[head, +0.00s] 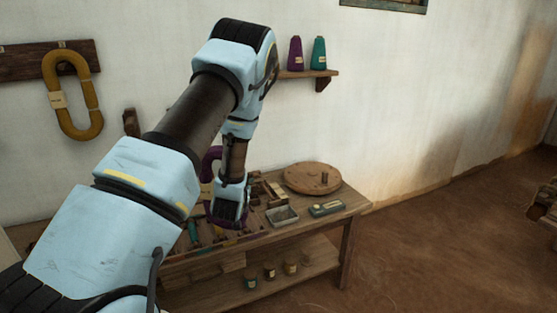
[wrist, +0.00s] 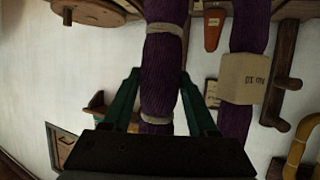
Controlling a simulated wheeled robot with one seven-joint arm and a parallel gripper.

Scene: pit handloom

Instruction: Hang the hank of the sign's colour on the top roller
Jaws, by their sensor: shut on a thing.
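A purple hank (wrist: 163,60) is between the two green fingers of my gripper (wrist: 160,78) in the wrist view. The gripper is shut on one side of the loop, near a pale tie. The other side carries a paper tag (wrist: 245,78). In the head view the purple hank (head: 210,160) shows partly behind my arm, above the bench. A yellow hank (head: 90,95) with a pale tag hangs on a wall board at the left; part of it also shows in the wrist view (wrist: 300,145). I cannot make out the sign or the top roller.
A wooden bench (head: 345,207) below my gripper bears a round wooden disc (head: 312,177), a small tray (head: 282,215) and tools. Small pots stand on its lower shelf. A wall shelf (head: 305,74) holds purple and teal cones. The brown floor at the right is mostly clear.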

